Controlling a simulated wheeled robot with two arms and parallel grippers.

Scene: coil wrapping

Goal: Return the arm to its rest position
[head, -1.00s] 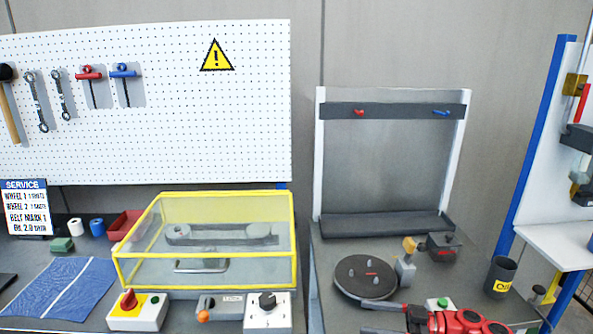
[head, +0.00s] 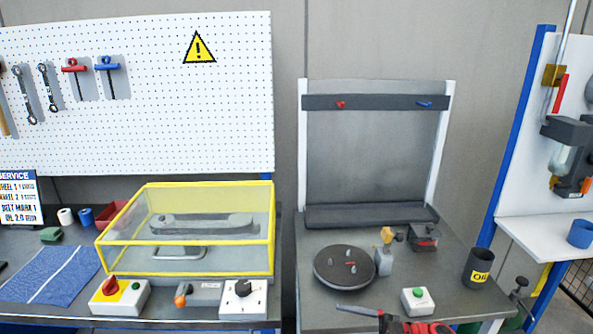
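My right gripper (head: 358,312) shows only in part at the bottom edge of the head view, low in front of the right-hand bench. A dark finger piece with a red tip points left, and red arm parts lie behind it to the right. The rest of the arm is cut off by the frame. I cannot tell whether its fingers are apart, and I see nothing held in it. My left gripper is not in view.
A round dark turntable with small pegs (head: 345,283) stands just behind the gripper. A green-button box (head: 417,301) is close to its right. An oil cup (head: 477,270) and a yellow-framed clear cover (head: 190,243) stand on the benches.

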